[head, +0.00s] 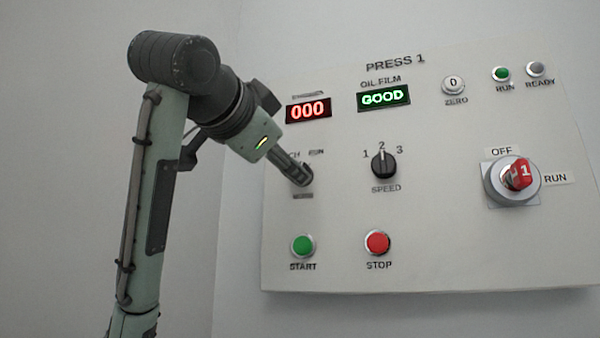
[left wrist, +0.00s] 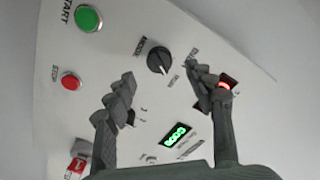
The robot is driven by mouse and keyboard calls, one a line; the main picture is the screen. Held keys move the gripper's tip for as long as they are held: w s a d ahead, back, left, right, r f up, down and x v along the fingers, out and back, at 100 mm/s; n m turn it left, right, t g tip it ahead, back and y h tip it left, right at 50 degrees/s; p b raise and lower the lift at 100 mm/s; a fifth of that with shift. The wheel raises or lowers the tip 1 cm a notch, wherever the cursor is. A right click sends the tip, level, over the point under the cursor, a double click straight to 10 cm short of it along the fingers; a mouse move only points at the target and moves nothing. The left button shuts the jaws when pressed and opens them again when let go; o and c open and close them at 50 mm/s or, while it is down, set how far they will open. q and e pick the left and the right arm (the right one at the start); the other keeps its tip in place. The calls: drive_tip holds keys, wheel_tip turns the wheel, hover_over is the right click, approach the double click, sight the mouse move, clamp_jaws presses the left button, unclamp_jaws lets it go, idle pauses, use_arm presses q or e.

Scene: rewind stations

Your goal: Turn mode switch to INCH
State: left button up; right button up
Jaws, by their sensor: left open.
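The mode switch is a round black knob (left wrist: 159,61) on the grey press panel (head: 340,215). In the left wrist view its light pointer mark appears to point down and right, toward the RUN label (left wrist: 174,83). In the head view my left gripper (head: 302,181) is in front of the switch and hides most of it; the RUN label (head: 316,152) and part of the INCH label show above. In the left wrist view the fingers of my left gripper (left wrist: 160,74) are spread, with the knob between and beyond the tips. Contact is not visible. My right gripper is not in view.
A green START button (head: 302,245) and red STOP button (head: 377,242) sit below. The SPEED knob (head: 384,165) is right of the gripper. A red display (head: 308,110) reads 000 and a green one (head: 383,98) reads GOOD. A red rotary switch (head: 517,175) is farther right.

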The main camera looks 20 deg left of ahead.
use_arm(q)
drive_tip(key=w+p, duration=0.1)
drive_tip(key=w, duration=0.4)
drive_tip(key=shift+w+d, duration=0.1)
drive_tip(key=shift+w, duration=0.25)
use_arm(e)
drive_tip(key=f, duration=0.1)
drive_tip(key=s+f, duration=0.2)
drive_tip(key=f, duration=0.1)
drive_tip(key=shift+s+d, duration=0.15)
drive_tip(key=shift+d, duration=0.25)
use_arm(q)
drive_tip(key=shift+f, duration=0.1)
drive_tip(key=c, duration=1.2)
